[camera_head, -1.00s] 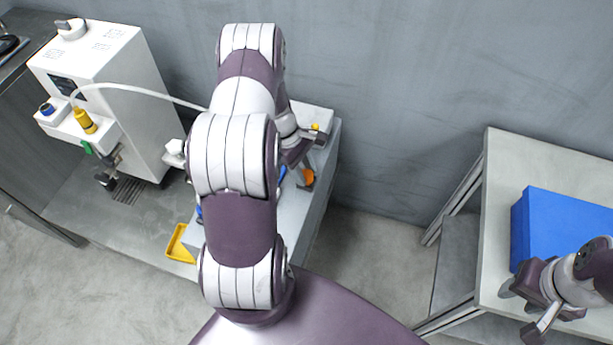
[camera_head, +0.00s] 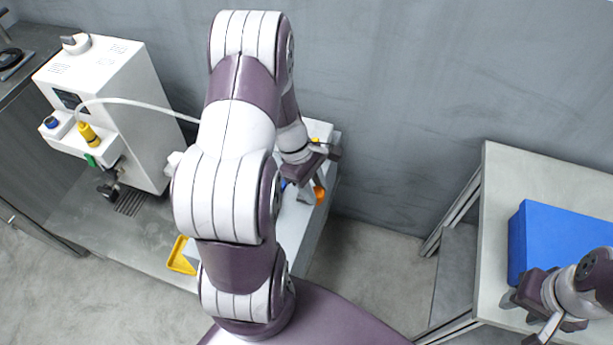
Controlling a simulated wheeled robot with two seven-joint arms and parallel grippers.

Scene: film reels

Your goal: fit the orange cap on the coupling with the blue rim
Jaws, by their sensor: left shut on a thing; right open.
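The orange cap (camera_head: 320,195) is small and partly hidden by my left gripper (camera_head: 316,184), which is shut on it at the right end of the counter. A coupling with a blue rim (camera_head: 51,122) sits on the front ledge of the white machine at the far left, well away from the cap. My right gripper (camera_head: 530,322) is open and empty at the lower right, in front of the blue box.
The white machine (camera_head: 118,70) also carries a yellow fitting (camera_head: 89,134) with a white hose and a green part (camera_head: 92,160). A yellow tray (camera_head: 181,257) lies at the counter's front edge. My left arm hides the counter's middle. The blue box (camera_head: 560,240) stands on the right table (camera_head: 497,190).

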